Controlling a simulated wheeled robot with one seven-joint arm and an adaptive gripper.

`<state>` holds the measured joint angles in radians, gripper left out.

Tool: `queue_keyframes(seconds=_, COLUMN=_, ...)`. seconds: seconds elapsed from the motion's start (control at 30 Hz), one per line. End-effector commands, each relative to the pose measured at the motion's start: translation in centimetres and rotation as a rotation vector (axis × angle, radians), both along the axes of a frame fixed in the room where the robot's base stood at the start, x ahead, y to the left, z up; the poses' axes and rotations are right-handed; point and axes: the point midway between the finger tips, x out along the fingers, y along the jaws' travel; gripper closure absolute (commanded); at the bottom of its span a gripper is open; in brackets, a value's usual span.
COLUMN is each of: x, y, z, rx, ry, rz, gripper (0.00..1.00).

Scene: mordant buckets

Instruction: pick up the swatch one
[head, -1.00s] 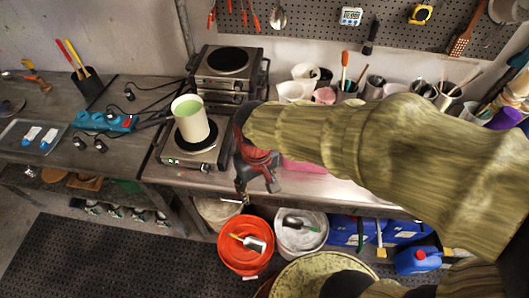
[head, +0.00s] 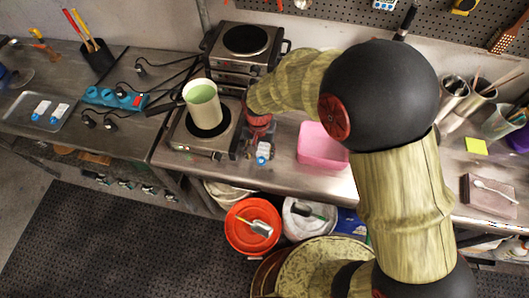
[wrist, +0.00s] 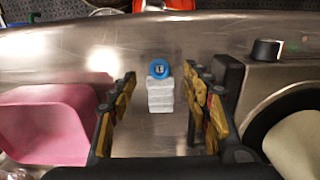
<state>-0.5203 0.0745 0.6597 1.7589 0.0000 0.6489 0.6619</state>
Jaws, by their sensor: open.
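A small white block-like piece with a round blue end (wrist: 160,95) lies on the steel bench. It looks like the swatch, though the mark on its blue end is too small to read. It also shows in the head view (head: 263,153), just by my gripper (head: 257,143). In the wrist view my gripper (wrist: 159,78) is open, with one finger on each side of the piece and a gap on both sides. Two similar white and blue pieces (head: 51,110) lie on a tray (head: 20,124) on the left bench.
A pink tub (head: 322,147) stands right of my gripper in the head view. A hot plate (head: 184,142) with a cream pot (head: 202,105) of green liquid stands close on the left. Red (head: 252,226) and white buckets stand below the bench edge.

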Motion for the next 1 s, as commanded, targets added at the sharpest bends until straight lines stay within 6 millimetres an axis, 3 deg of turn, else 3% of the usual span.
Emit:
queue_keyframes(seconds=0.5, x=-0.4, y=-0.2, z=-5.8, rx=-0.001, ry=0.001, rz=0.002, gripper=0.52)
queue_keyframes(seconds=0.77, x=-0.3, y=-0.1, z=-5.9, rx=0.0, ry=0.0, rz=0.003, gripper=0.52)
queue_keyframes(seconds=1.0, x=-0.3, y=-0.1, z=-5.9, rx=0.0, ry=0.0, rz=0.003, gripper=0.66)
